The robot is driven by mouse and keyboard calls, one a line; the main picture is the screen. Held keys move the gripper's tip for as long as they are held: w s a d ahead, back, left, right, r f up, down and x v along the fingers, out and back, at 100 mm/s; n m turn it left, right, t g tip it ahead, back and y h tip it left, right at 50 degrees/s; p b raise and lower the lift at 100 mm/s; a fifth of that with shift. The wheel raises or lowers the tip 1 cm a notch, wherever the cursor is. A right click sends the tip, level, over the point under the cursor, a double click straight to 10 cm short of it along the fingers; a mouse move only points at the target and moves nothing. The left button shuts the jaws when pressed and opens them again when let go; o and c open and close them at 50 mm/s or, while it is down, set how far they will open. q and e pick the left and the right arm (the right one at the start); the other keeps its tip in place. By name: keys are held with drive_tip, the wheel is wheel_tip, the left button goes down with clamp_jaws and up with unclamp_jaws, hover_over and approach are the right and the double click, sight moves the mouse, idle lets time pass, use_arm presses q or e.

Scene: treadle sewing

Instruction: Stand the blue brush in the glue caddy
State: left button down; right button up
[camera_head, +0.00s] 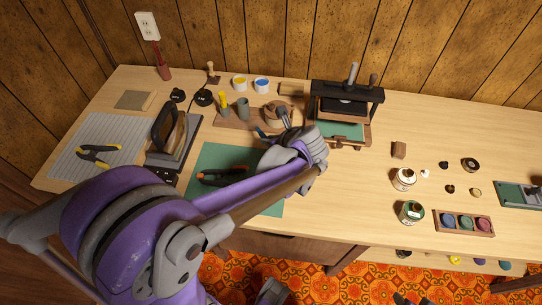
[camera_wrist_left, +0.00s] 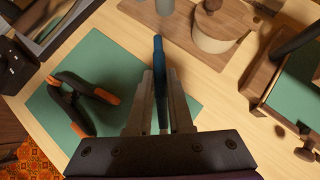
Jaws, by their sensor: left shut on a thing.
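The blue brush (camera_wrist_left: 158,55) is upright in the left wrist view, between the two fingers of my left gripper (camera_wrist_left: 160,82), which is shut on it. In the head view a small blue part of the brush (camera_head: 259,133) shows beside my left gripper (camera_head: 267,139); the rest is hidden by the hand. The glue caddy is a wooden board (camera_head: 226,123) at the back of the bench, just beyond the gripper. It carries a grey-green cup (camera_head: 242,109) and a lidded pot (camera_wrist_left: 212,38). The brush appears apart from the cup.
A green cutting mat (camera_wrist_left: 98,62) with a black and orange clamp (camera_wrist_left: 72,97) lies near the hand. A black press (camera_head: 345,95) stands right of the caddy. Yellow and blue paint pots (camera_head: 262,85) sit behind it. The bench is clear in front of the press.

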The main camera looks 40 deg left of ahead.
use_arm(q)
drive_tip(key=shift+f+b, duration=0.5)
drive_tip(key=shift+f, duration=2.55)
drive_tip(key=shift+f, duration=0.15)
drive_tip(key=c, duration=0.8)
unclamp_jaws()
